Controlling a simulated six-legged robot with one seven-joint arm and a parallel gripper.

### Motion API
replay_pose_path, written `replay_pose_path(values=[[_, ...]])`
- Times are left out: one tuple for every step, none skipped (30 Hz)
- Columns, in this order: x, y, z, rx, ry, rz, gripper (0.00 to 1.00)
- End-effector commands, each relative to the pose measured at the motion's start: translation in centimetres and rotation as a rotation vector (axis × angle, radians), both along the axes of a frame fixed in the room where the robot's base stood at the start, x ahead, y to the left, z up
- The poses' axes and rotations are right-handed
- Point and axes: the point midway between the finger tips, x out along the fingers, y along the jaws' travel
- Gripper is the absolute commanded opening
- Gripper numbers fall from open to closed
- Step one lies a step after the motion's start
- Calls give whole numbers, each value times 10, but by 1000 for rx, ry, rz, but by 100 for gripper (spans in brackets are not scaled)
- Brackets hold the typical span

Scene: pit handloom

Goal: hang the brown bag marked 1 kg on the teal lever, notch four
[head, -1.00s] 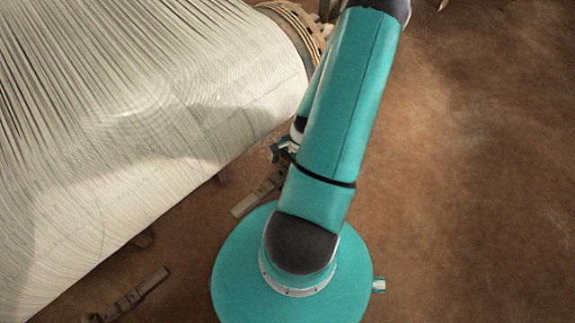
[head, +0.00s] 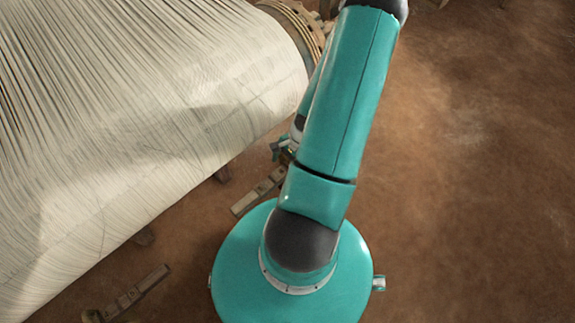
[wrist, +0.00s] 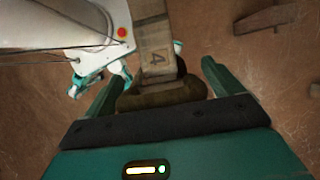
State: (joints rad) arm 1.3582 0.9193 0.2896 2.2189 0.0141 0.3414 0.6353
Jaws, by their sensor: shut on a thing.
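In the wrist view, my gripper (wrist: 163,64) has its two teal fingers either side of a dark brown bag (wrist: 160,97), and it is shut on it. The bag's weight mark is not visible. A flat wooden lever (wrist: 155,35) marked 4 runs from the top edge down to the bag, between the fingertips. I cannot tell whether the bag hangs on it or only overlaps it in view. In the head view, the bag is hidden by my arm, and a wooden lever (head: 258,192) pokes out to the arm's left, low over the floor. No teal colour shows on it.
The loom's pale warp sheet (head: 150,130) fills the left of the head view, with a roller end (head: 296,25) at its far corner. Another wooden lever (head: 135,293) lies at lower left. A wooden piece (wrist: 265,18) shows in the wrist view. Brown floor at right is clear.

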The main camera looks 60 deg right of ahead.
Motion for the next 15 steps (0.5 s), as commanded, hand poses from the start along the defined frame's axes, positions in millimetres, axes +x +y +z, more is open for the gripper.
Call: replay_pose_path(values=[[-1, 1, -2, 0, 1, -2, 21], [-1, 1, -3, 0, 1, -2, 21], [-1, 1, -3, 0, 1, -2, 21], [-1, 1, -3, 0, 1, -2, 98], [-1, 1, -3, 0, 1, -2, 100], [-1, 1, -3, 0, 1, -2, 100], [-1, 1, -3, 0, 1, -2, 100], [0, 1, -3, 0, 1, -2, 100], [0, 1, -2, 0, 0, -1, 100], [-1, 1, -3, 0, 1, -2, 100], [-1, 0, -2, 0, 1, -2, 100], [-1, 0, -1, -1, 1, -2, 100], [-1, -1, 0, -1, 1, -2, 100], [-1, -2, 2, -1, 1, -2, 100], [-1, -3, 5, -2, 1, -1, 100]])
